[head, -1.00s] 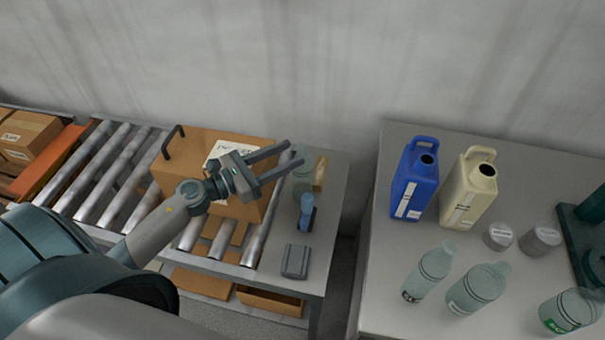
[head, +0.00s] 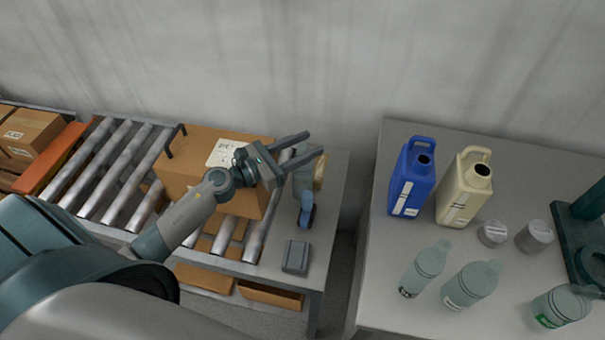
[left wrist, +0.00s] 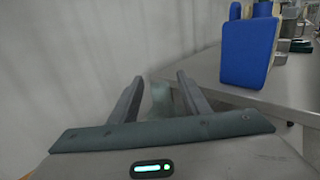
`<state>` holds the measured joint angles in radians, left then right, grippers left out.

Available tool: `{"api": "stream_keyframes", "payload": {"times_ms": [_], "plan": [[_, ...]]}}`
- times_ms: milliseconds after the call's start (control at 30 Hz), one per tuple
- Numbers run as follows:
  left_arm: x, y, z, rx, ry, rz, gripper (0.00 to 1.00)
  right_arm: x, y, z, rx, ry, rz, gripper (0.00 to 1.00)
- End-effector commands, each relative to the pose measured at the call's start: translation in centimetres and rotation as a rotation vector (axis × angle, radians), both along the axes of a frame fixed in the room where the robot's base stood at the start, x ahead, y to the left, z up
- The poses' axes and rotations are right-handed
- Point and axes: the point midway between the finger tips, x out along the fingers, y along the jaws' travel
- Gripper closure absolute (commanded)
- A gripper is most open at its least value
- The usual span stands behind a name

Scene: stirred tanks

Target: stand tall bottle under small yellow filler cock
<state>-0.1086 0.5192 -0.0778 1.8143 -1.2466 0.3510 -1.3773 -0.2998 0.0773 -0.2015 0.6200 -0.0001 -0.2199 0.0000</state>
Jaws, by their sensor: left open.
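A pale translucent bottle (head: 302,181) stands at the right end of the roller conveyor, partly hidden by my left gripper. Two more translucent bottles, one slimmer (head: 424,270) and one wider (head: 471,286), stand on the right table. I cannot tell which one is the tall bottle. My left gripper (head: 313,144) is open and empty, its fingers above and in front of the conveyor-end bottle. In the left wrist view, a blurred translucent shape (left wrist: 161,98) shows between the open fingers (left wrist: 158,82). No yellow filler cock shows. My right gripper is out of view.
A cardboard box (head: 185,150) sits on the rollers. A blue-handled tool (head: 306,210) and grey block (head: 296,257) lie near the conveyor end.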

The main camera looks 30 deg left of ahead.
Motion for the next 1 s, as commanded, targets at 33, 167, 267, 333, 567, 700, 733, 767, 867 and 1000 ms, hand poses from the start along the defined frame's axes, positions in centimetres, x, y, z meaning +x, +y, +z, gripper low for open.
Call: {"api": "stream_keyframes", "payload": {"times_ms": [33,167,267,333,567,700,733,767,867,1000], "plan": [[0.7,-0.4,0.4,-0.001,0.0,0.0,0.57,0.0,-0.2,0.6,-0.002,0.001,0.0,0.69],[2.0,-1.2,0.3,-0.001,-0.001,0.0,0.57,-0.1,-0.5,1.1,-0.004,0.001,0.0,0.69],[2.5,-1.5,0.1,0.0,0.0,-0.001,0.57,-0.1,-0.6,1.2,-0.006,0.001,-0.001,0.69],[2.7,-1.6,0.0,0.001,0.001,-0.001,0.57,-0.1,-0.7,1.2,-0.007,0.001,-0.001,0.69],[2.7,-1.6,0.0,0.001,0.001,-0.001,0.57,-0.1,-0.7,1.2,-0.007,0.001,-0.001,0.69],[2.7,-1.6,0.0,0.0,0.0,0.0,0.57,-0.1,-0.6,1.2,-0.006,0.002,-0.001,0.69],[2.7,-1.6,0.0,0.0,0.0,0.0,0.57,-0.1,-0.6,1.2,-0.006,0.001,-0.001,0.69],[2.7,-1.6,0.0,0.0,0.0,0.0,0.57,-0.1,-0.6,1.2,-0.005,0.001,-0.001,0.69],[2.7,-1.6,0.0,0.0,0.0,0.0,0.79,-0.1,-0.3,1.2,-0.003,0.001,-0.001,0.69],[2.7,-1.6,0.0,0.0,0.0,0.0,1.0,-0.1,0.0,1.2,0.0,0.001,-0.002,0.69]]}}
